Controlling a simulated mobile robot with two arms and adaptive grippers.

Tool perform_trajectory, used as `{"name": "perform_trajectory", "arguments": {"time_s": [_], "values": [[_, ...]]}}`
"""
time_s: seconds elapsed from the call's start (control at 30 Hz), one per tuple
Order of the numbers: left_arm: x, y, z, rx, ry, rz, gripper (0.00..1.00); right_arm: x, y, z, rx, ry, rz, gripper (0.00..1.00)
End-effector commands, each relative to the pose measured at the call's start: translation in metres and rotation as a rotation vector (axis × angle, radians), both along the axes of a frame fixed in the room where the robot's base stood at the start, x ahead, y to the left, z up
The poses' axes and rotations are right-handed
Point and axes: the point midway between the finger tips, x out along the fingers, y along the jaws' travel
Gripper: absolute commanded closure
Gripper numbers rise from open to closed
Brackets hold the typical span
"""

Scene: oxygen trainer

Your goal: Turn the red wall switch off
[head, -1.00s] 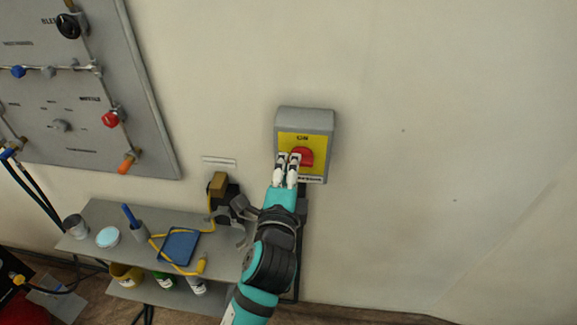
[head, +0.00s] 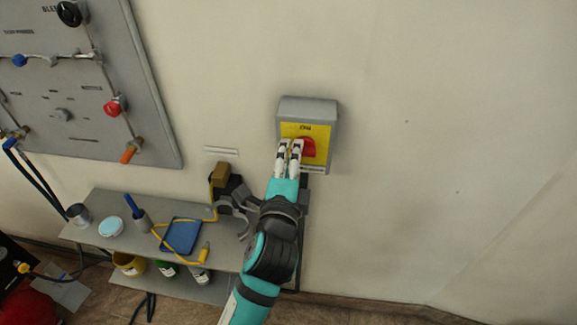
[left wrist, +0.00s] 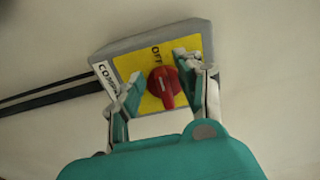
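The wall switch is a grey box with a yellow face (head: 293,130) and a red knob (head: 309,149). My left gripper (head: 290,146) is at the switch, its white fingertips over the left part of the knob. In the left wrist view, the red knob (left wrist: 163,86) sits between the two spread fingers of the left gripper (left wrist: 160,80), with small gaps on both sides. An OFF label shows beyond the knob's upper end in that view. The knob's ridge points toward the gripper's palm, away from OFF. The right gripper is not in view.
A grey panel (head: 75,140) with valves hangs at left. Below the switch, a grey shelf (head: 98,201) holds a cup, a blue pad (head: 181,236) and a yellow cord. A dark bracket (head: 240,200) is left of my arm. The wall to the right is clear.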

Motion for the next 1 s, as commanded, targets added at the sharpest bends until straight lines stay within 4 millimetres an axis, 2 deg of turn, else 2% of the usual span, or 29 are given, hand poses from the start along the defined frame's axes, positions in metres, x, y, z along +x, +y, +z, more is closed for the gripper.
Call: {"name": "perform_trajectory", "arguments": {"time_s": [0.17, 0.4, 0.6, 0.8, 1.0], "values": [[-0.025, 0.002, -0.002, -0.001, 0.003, -0.001, 0.63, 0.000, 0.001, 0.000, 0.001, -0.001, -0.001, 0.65], [-0.077, 0.007, -0.002, 0.000, 0.006, 0.000, 0.63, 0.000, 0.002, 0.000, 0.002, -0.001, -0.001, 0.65], [-0.106, 0.009, -0.002, 0.000, 0.003, 0.000, 0.63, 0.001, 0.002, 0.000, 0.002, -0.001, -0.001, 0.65], [-0.116, 0.010, 0.000, -0.001, 0.001, 0.000, 0.63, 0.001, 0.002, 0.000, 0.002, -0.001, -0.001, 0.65], [-0.117, 0.010, 0.000, -0.001, 0.000, 0.000, 0.63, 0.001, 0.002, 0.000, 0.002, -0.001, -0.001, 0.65]]}}
